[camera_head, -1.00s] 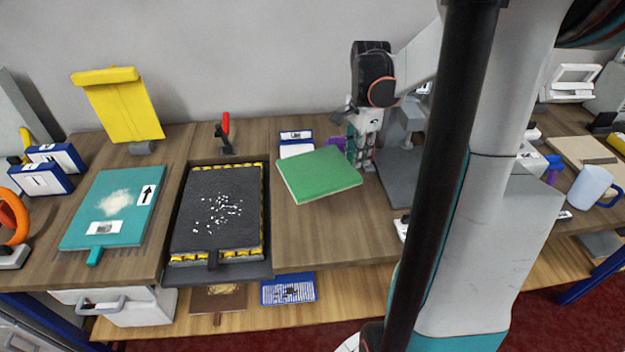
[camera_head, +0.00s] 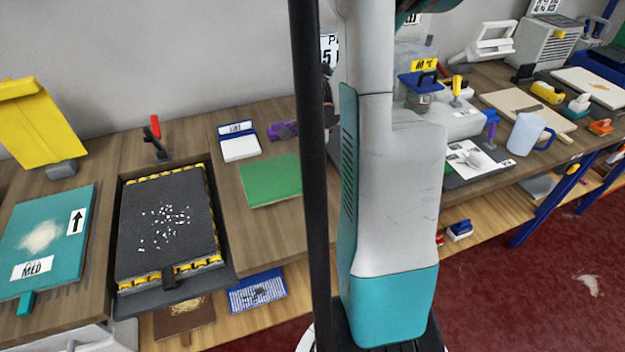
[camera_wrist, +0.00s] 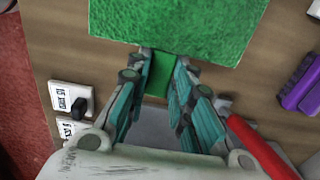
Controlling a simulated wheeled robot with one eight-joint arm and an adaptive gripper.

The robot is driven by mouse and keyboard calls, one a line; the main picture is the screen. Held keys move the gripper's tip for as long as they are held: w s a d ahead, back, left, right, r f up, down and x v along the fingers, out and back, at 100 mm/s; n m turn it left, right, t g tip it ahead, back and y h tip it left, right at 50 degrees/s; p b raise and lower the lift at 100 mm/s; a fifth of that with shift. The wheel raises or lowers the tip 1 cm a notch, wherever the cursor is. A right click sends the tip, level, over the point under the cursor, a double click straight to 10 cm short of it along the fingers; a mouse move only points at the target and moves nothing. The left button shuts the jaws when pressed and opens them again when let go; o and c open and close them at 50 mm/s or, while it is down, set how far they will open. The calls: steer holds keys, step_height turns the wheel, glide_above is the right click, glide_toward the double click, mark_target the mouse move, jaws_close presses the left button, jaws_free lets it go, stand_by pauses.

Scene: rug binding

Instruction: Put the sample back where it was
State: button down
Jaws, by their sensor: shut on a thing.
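The green sample (camera_head: 268,180) is a flat, textured green board over the wooden bench, right of the dark plate; my column hides its right part in the head view. In the wrist view the sample (camera_wrist: 180,25) spans the top of the picture, with a narrow green tab pointing at my gripper. My gripper (camera_wrist: 160,70) is shut on this tab, one finger on each side. The head view hides my gripper behind my column. I cannot tell whether the sample touches the bench.
The dark plate (camera_head: 166,228) with white granules lies in a yellow-edged frame, with a red-handled clamp (camera_head: 155,138) behind. A teal board (camera_head: 62,232) lies left. A white-and-blue block (camera_head: 238,142) and purple brush (camera_head: 284,130) stand behind the sample. Bare wood lies in front of it.

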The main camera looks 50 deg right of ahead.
mark_target(313, 183)
steer(key=shift+f+b, duration=0.8)
steer(key=shift+f, duration=1.7)
steer(key=shift+f, duration=0.1)
steer(key=c, duration=1.4)
jaws_free()
step_height(313, 183, up, 12)
steer(key=p, duration=0.4)
